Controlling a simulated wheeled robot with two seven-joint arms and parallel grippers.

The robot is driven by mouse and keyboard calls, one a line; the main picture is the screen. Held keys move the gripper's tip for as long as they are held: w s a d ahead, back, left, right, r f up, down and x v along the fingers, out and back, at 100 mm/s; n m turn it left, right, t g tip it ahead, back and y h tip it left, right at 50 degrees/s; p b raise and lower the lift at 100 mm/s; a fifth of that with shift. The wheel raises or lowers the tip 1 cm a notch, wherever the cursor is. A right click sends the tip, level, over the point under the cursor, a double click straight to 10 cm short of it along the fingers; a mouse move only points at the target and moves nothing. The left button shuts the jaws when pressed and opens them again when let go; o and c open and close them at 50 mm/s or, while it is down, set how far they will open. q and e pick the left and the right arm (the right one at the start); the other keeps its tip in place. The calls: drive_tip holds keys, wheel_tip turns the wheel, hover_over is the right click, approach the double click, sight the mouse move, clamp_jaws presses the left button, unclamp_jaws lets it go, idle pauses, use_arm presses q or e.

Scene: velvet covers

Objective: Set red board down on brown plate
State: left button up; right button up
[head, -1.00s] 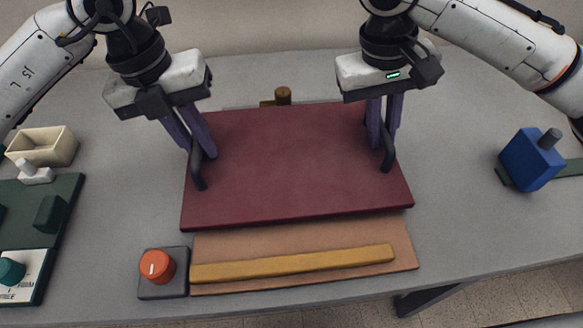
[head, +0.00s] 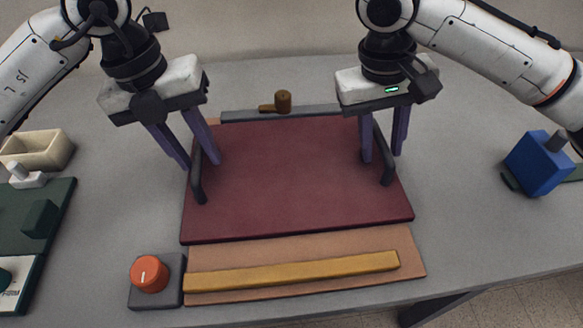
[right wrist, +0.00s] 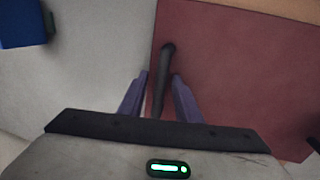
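The red board (head: 295,185) is a flat dark-red panel with a black handle at its left (head: 198,185) and right (head: 388,174) edges. It lies flat over the brown plate (head: 300,243), whose front strip shows, with a yellow bar (head: 290,272) across it. The board covers the rest of the plate, so the contact is hidden. My left gripper (head: 199,162) is open, its fingers apart on either side of the left handle. My right gripper (head: 382,158) is open around the right handle; the right wrist view (right wrist: 160,82) shows gaps on both sides of the handle.
An orange knob on a grey base (head: 150,275) sits close to the plate's front-left corner. A brown wooden piece (head: 282,101) and a dark grey strip (head: 245,115) are behind the board. A cream bin (head: 38,150) and green panel (head: 40,220) are left, a blue block (head: 540,162) right.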

drive_tip(key=shift+r, duration=0.15)
use_arm(q)
wheel_tip(320, 180, up, 10)
drive_tip(key=a, duration=0.2)
drive_tip(key=shift+r, duration=0.2)
use_arm(e)
wheel_tip(320, 180, up, 12)
drive_tip(key=a, duration=0.2)
drive_tip(key=shift+a+f, duration=0.15)
drive_tip(key=shift+f, duration=0.1)
use_arm(q)
drive_tip(key=shift+s, duration=0.1)
use_arm(e)
drive_tip(key=shift+s, duration=0.1)
